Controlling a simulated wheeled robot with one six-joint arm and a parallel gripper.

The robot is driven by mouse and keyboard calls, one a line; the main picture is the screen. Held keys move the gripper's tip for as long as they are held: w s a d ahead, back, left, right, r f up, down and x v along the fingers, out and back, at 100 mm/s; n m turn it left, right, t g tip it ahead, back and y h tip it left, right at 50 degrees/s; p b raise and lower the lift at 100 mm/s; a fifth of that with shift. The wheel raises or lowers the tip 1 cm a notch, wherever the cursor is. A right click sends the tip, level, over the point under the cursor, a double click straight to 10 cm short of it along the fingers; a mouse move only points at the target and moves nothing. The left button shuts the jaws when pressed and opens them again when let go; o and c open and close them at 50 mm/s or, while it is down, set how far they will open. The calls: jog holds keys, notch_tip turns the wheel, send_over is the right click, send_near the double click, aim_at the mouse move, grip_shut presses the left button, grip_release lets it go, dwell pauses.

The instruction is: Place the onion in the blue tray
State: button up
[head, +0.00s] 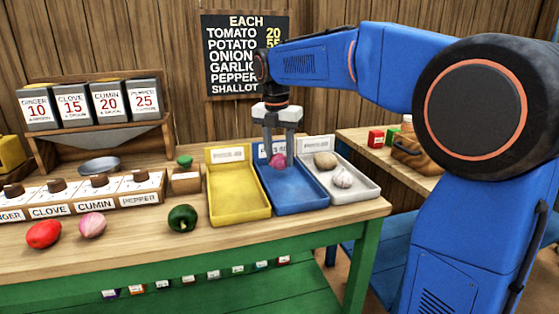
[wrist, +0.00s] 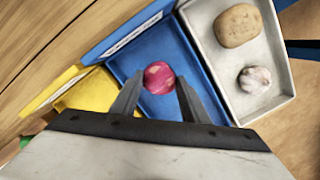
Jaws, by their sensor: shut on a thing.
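A round, purplish-red onion (head: 278,160) sits between the two fingers of my gripper (head: 278,163), which is shut on it. They are over the blue tray (head: 290,201), toward its back wall. In the wrist view the onion (wrist: 158,77) shows between the fingertips (wrist: 159,84), with the blue tray floor (wrist: 126,64) around it. I cannot tell whether the onion touches the tray floor. No other produce shows in the blue tray.
A yellow tray (head: 235,205) stands left of the blue one. A white tray (head: 350,194) on the right holds a potato (head: 325,160) and a garlic bulb (head: 343,177). A green pepper (head: 183,218), a pink bulb (head: 92,225) and a tomato (head: 43,234) lie on the counter.

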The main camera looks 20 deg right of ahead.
aim_at(278, 161)
jog(key=shift+f, duration=0.8)
jog(key=o, duration=1.1)
jog(key=shift+f, duration=0.1)
jog(key=shift+c, duration=0.2)
notch_tip(278, 161, up, 12)
jog(key=s+a, duration=0.1)
jog(key=shift+s, duration=0.2)
